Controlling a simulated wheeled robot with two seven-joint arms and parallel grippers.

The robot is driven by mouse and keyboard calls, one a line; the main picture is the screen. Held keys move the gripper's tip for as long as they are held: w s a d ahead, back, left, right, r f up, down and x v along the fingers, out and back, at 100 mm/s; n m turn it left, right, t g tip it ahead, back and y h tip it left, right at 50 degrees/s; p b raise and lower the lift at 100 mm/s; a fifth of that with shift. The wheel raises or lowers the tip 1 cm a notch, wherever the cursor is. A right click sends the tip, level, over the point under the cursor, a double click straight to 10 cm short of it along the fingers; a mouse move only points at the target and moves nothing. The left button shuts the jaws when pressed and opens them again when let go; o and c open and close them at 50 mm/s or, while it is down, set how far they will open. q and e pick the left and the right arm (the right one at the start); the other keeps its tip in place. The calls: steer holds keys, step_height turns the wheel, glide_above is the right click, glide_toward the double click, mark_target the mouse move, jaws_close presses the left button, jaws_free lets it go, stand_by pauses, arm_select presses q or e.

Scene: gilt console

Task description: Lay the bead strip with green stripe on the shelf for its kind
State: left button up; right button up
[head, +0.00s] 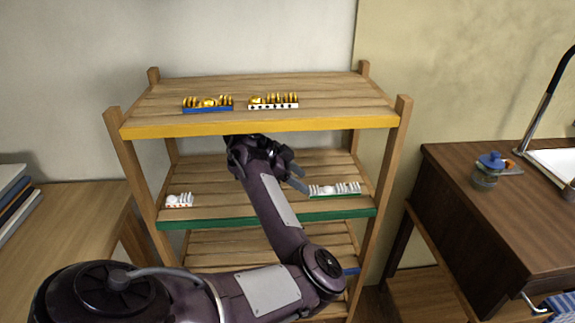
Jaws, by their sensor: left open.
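The bead strip with green stripe (338,190) has white beads and lies at the right front of the middle shelf (240,210), which has a green front edge. My left gripper (302,179) is open over the middle shelf, with its fingertips just left of the strip's left end. Whether a fingertip touches the strip I cannot tell. My left arm crosses the front of the rack and hides part of the middle and lower shelves. My right gripper is not in view.
A white-beaded strip with red marks (179,200) lies at the middle shelf's left. The yellow-edged top shelf (330,112) holds a blue-based strip (208,104) and a black-marked strip (273,101), both with yellow beads.

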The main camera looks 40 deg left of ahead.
arm_select(q)
steer(key=shift+s+a+r+p, duration=0.15)
steer(key=shift+s+a+p, duration=0.5)
steer(key=shift+s+a, duration=0.3)
steer(key=shift+s, duration=0.15)
steer(key=shift+f, duration=0.2)
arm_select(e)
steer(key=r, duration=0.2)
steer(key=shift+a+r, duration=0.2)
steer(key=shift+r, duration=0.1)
